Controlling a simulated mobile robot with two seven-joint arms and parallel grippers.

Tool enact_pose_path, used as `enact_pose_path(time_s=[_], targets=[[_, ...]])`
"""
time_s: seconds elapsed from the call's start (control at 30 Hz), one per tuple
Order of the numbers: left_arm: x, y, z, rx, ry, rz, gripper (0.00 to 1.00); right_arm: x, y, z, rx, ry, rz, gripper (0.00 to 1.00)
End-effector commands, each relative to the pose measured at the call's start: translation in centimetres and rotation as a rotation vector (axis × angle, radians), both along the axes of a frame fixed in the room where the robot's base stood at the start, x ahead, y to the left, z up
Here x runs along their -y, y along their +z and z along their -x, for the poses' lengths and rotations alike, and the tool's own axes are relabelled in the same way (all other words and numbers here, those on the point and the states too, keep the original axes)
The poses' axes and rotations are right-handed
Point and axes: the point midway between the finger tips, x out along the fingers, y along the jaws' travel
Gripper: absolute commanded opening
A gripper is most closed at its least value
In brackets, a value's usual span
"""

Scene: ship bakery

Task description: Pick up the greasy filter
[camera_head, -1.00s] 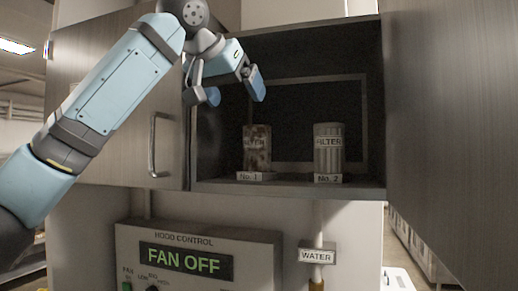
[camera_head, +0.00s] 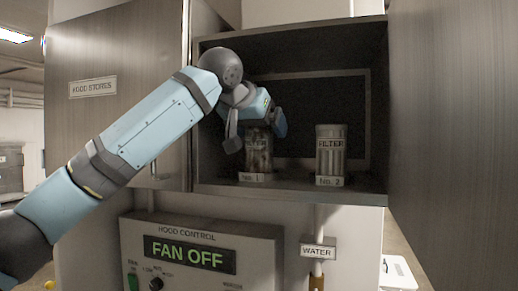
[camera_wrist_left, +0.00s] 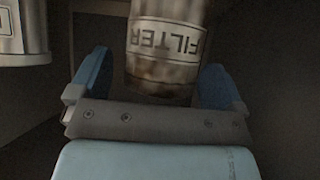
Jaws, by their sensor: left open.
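The greasy filter (camera_head: 258,160) is a brown-stained canister marked FILTER, upright in the open cupboard behind the label No. 1. My left gripper (camera_head: 257,128) is open at its upper part, and the gripper hides its top in the head view. In the left wrist view the stained filter (camera_wrist_left: 165,50) stands between the two blue fingers (camera_wrist_left: 158,85), with a gap visible at each side. A cleaner, ribbed filter (camera_head: 330,152) stands to its right behind the label No. 2. It shows partly at the left of the wrist view (camera_wrist_left: 24,45). My right gripper is not in view.
The cupboard (camera_head: 290,190) has side walls and a top close around my gripper. A door marked HOOD STORES (camera_head: 95,120) is at left, and a large panel (camera_head: 450,120) at right. A hood control box (camera_head: 205,225) reading FAN OFF is below, beside a WATER sign (camera_head: 318,251).

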Motion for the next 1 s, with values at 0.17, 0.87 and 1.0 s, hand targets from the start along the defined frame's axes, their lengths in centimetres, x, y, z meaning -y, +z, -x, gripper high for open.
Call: enact_pose_path(time_s=[0.17,0.87,1.0], targets=[[0.0,0.0,0.0,0.0,0.0,0.0,0.68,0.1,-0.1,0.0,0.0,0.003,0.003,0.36],[0.0,1.3,0.1,0.003,0.0,0.001,0.17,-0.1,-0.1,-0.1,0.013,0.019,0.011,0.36],[0.0,2.9,0.1,0.004,-0.001,0.002,0.17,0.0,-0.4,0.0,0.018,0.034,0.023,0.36]])
